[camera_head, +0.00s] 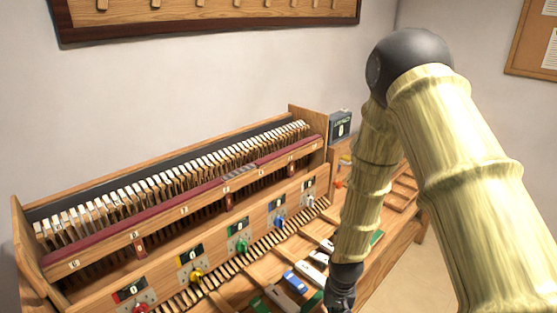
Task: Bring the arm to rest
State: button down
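My arm, with pale bamboo-like links and a dark round elbow joint (405,62), comes in from the lower right, bends at the elbow and reaches down. My gripper (341,297) is dark and small at the lower middle of the view. It hangs over the front part of the wooden piano-key bench (262,218), beside some coloured blocks. Its fingers are partly cut off by the bottom edge. I cannot tell whether they are open or touch anything.
A row of white-tipped keys (170,178) runs along the bench behind a dark red strip (150,214). Coloured knobs (196,274) line the front panel. Blue and white blocks (294,283) lie near my gripper. A dark box (340,125) stands at the back right.

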jog(key=s+d+f+b, duration=0.2)
jog(key=s+f, duration=0.4)
jog(key=s, duration=0.3)
jog(key=s+d+f+n+b, duration=0.1)
jog(key=s+d+f, duration=0.1)
jog(key=s+f, duration=0.4)
jog(key=s+d+f+n+b, duration=0.1)
jog(key=s+f, duration=0.5)
jog(key=s, duration=0.7)
jog(key=shift+d+b, duration=0.8)
jog(key=shift+b, duration=0.05)
